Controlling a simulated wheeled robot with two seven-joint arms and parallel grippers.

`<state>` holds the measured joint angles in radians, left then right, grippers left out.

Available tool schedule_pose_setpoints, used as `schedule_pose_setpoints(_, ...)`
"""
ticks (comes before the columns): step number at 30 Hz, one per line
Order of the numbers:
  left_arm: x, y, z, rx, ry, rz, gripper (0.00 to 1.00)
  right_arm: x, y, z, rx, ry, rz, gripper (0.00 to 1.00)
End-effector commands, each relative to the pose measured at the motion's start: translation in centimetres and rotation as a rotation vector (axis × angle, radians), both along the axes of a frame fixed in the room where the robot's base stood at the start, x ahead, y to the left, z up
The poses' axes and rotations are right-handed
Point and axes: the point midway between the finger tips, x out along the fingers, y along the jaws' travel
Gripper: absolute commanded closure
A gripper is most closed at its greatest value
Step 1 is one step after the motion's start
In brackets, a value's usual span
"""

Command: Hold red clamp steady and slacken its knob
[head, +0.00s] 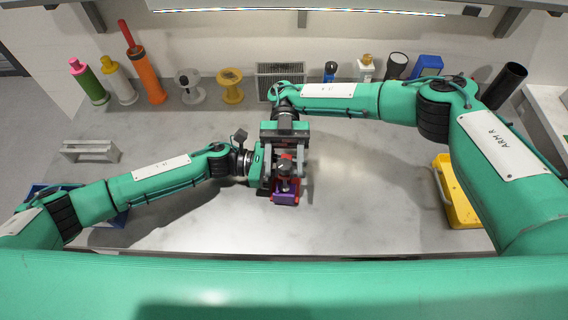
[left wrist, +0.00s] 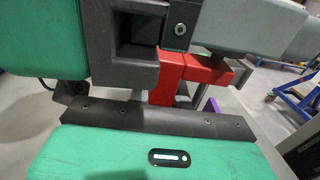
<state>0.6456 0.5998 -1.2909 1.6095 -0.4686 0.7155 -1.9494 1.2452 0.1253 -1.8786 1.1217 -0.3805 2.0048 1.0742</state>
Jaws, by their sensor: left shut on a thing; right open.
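The red clamp (left wrist: 168,82) fills the middle of the left wrist view, beside the dark jaw parts of my left gripper. In the head view its red body (head: 297,187) shows only in part below the two grippers. My left gripper (head: 274,181) comes in from the left and is shut on the clamp. A dark knob (head: 283,168) shows on top of the clamp. My right gripper (head: 284,160) reaches in from behind and above, its open fingers on either side of the knob. Whether they touch it I cannot tell.
A purple piece (head: 285,198) sits at the clamp's front. A yellow bin (head: 455,197) stands at right and a blue bin (head: 117,219) at left, partly behind my arm. A grey bracket (head: 90,151) lies at left. Bottles and spools line the back. The table's front middle is clear.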

Motion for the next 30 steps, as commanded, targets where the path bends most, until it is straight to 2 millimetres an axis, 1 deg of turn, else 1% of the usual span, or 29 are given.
schedule_pose_setpoints(3, 0.1, 0.1, -0.1, 0.002, 0.001, 0.002, 1.00, 0.1, 0.0, 2.3, 0.004, -0.002, 0.001, 0.50)
schedule_pose_setpoints(9, 0.1, 0.1, -0.1, 0.003, 0.001, 0.002, 1.00, 0.0, 0.0, 6.2, 0.004, -0.002, 0.001, 0.50)
schedule_pose_setpoints(13, 0.1, 0.1, -0.1, 0.003, 0.001, 0.002, 1.00, 0.0, 0.0, 7.9, 0.002, -0.002, -0.001, 0.50)
schedule_pose_setpoints(18, 0.1, 0.1, -0.1, 0.003, 0.001, 0.002, 1.00, 0.0, 0.0, 8.8, 0.003, -0.001, -0.001, 0.50)
schedule_pose_setpoints(30, 0.1, 0.1, -0.2, 0.003, 0.001, 0.002, 1.00, -0.2, 0.0, 8.8, 0.019, 0.021, -0.014, 0.48)
